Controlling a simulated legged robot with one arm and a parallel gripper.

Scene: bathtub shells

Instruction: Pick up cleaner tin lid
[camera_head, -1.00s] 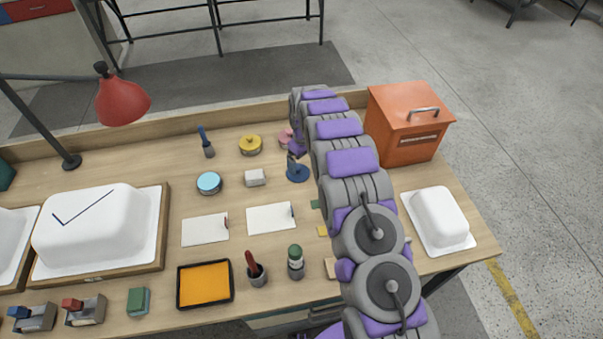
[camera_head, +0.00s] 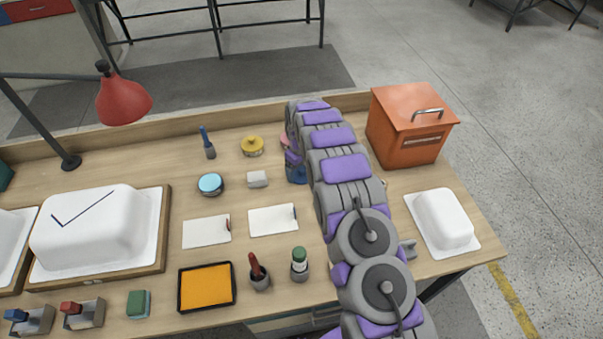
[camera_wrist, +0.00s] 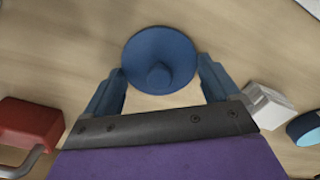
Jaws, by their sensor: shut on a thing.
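The cleaner tin lid is a round dark blue disc with a knob in its middle. In the wrist view the lid (camera_wrist: 160,47) sits between the two blue fingers of my gripper (camera_wrist: 162,80), which is shut on it. In the head view the lid (camera_head: 297,174) shows only partly, below my gripper (camera_head: 293,157), with my arm covering its right side. I cannot tell whether it touches the bench.
A white block (camera_head: 257,179) and a light-blue tin (camera_head: 210,184) stand left of the lid. A yellow lidded tin (camera_head: 252,146) is behind, and an orange box (camera_head: 405,130) stands right. White cards (camera_head: 273,220) lie in front.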

